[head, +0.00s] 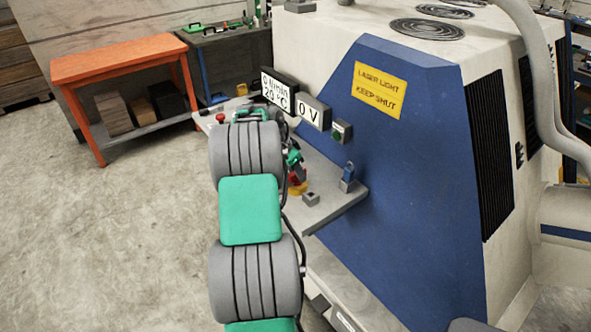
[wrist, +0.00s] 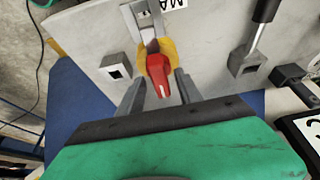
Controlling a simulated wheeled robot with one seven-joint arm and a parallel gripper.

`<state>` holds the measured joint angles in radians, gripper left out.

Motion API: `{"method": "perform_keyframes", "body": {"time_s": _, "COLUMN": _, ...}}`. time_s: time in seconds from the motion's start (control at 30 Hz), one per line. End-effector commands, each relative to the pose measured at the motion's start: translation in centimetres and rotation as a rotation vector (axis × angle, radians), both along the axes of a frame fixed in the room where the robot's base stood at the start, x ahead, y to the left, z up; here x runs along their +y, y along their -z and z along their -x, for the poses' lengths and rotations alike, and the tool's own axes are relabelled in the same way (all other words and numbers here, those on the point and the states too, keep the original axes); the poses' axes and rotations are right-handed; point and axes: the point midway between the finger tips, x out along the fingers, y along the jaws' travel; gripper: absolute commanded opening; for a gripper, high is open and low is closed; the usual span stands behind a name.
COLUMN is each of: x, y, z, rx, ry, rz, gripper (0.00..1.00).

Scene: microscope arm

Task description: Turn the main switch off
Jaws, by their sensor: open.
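The main switch is a red knob (wrist: 160,72) with a white line, on a yellow plate (wrist: 169,48), in the wrist view. The white line points toward the bottom of that picture. My gripper (wrist: 160,84) is open, with one grey finger on each side of the knob; I cannot tell whether either finger touches it. A grey metal strip (wrist: 146,28) lies at the plate's far edge, beside a partly cut-off label.
Two displays (head: 279,90) (head: 313,112) and a green button (head: 338,132) stand behind. A black-handled lever (wrist: 256,35) is right in the wrist view.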

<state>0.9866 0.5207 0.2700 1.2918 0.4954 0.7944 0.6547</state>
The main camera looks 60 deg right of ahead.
Motion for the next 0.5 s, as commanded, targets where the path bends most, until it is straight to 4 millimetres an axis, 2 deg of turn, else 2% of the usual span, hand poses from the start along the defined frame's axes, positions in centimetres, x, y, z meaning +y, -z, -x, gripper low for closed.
{"method": "perform_keyframes", "body": {"time_s": 0.13, "x": 0.02, "y": 0.0, "z": -0.02, "rx": 0.0, "ry": -0.001, "rz": 0.0, "gripper": 0.4}}
{"method": "perform_keyframes", "body": {"time_s": 0.5, "x": 0.02, "y": -0.04, "z": -0.03, "rx": 0.0, "ry": -0.001, "rz": 0.0, "gripper": 0.1}}
